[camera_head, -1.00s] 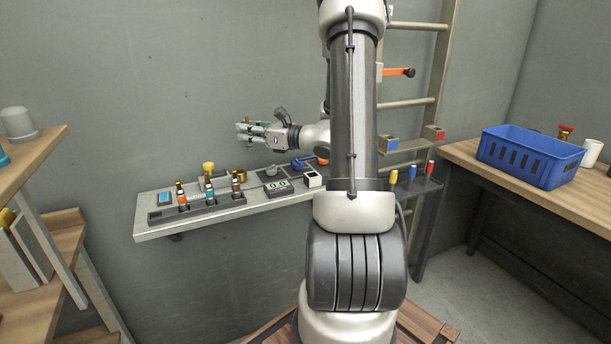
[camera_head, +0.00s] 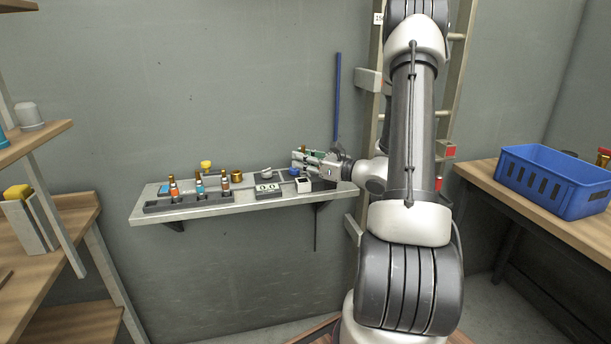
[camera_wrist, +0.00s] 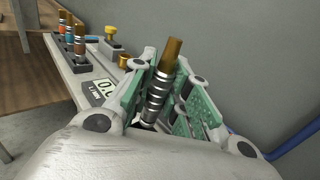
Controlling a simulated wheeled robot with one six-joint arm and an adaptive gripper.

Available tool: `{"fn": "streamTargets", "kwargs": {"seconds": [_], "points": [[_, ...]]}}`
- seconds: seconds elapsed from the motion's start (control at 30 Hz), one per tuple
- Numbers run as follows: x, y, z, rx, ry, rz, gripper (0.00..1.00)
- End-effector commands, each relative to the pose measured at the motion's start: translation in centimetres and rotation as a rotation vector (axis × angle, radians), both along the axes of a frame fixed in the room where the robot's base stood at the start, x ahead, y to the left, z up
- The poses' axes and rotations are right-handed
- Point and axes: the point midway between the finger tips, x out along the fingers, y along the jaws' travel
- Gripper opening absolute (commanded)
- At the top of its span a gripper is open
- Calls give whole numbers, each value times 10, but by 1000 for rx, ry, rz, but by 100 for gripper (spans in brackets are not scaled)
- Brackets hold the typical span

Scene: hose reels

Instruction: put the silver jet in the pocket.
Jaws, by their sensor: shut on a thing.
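The silver jet (camera_wrist: 157,95), a banded silver piece with a brass tip, stands slightly tilted between the green pads of my gripper (camera_wrist: 163,103) in the wrist view. My gripper is shut on it. In the head view my gripper (camera_head: 307,158) is over the right end of the wall shelf (camera_head: 250,199), above a small white box (camera_head: 304,185). A grey rack (camera_head: 160,207) on the shelf's left holds several jets with orange or blue bands. I cannot tell for sure which opening is the pocket.
A display reading 0.0 (camera_head: 267,188), a yellow knob (camera_head: 206,164) and a brass piece (camera_head: 236,176) share the shelf. A blue crate (camera_head: 545,182) stands on the right bench. A ladder is partly hidden behind my arm.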

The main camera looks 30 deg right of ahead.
Motion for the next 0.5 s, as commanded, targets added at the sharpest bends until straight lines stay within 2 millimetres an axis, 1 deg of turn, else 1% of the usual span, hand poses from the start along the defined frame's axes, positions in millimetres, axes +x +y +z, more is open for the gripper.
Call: {"fn": "streamTargets", "kwargs": {"seconds": [0.23,0.33,0.5], "points": [[0,0,-37,3,3,0,0],[0,0,-42,0,0,0,0],[0,0,-42,-1,0,0,0]]}}
